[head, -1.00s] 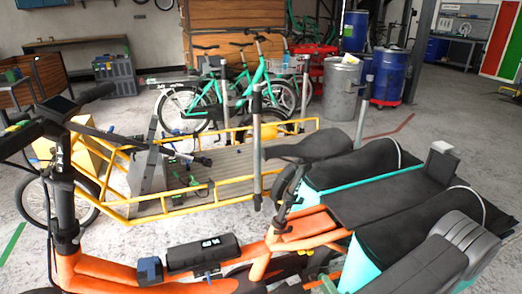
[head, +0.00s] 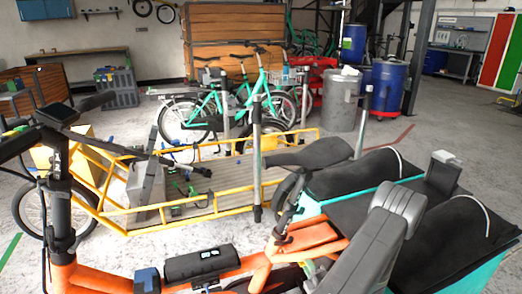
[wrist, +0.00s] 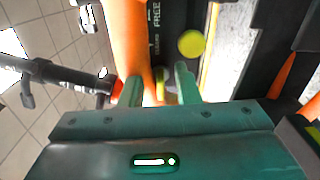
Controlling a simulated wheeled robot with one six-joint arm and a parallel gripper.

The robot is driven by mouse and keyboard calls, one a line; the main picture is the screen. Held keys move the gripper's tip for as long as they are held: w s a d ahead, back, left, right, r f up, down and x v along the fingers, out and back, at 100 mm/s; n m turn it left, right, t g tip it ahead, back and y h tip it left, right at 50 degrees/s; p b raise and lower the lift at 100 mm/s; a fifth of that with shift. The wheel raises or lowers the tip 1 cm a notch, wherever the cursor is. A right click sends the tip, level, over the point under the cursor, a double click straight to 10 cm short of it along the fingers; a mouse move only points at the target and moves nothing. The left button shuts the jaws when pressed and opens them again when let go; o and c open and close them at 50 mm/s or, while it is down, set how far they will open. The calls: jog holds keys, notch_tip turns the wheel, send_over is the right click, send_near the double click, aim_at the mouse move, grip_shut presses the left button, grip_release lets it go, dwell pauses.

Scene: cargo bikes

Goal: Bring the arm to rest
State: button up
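My gripper (wrist: 158,88) shows in the wrist view. Its two green fingers stand apart with a clear gap between them. A small yellowish thing shows in or behind the gap, and I cannot tell that the fingers touch it. An orange bike frame tube (wrist: 130,40) and a black part with white lettering (wrist: 168,25) lie beyond the fingers. A yellow disc (wrist: 191,43) shows just past the right finger.
An orange cargo bike (head: 125,278) stands close in front, with a black handlebar at left and teal-edged black bags (head: 350,175) at right. A grey rounded part (head: 375,240) rises at lower right. A yellow cargo bike (head: 230,203) stands behind. Blue barrels (head: 388,88) stand farther back.

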jog(key=shift+s+a+r+n+b, duration=0.15)
jog(key=shift+n+b, duration=0.8)
jog(key=shift+n, duration=1.75)
jog(key=shift+a+r+n+b, duration=0.2)
jog(key=shift+n+b, duration=0.8)
jog(key=shift+n, duration=1.7)
jog(key=shift+s+a+r+n+b, duration=0.15)
jog(key=shift+n+b, duration=0.8)
jog(key=shift+n, duration=1.75)
jog(key=shift+w, duration=0.1)
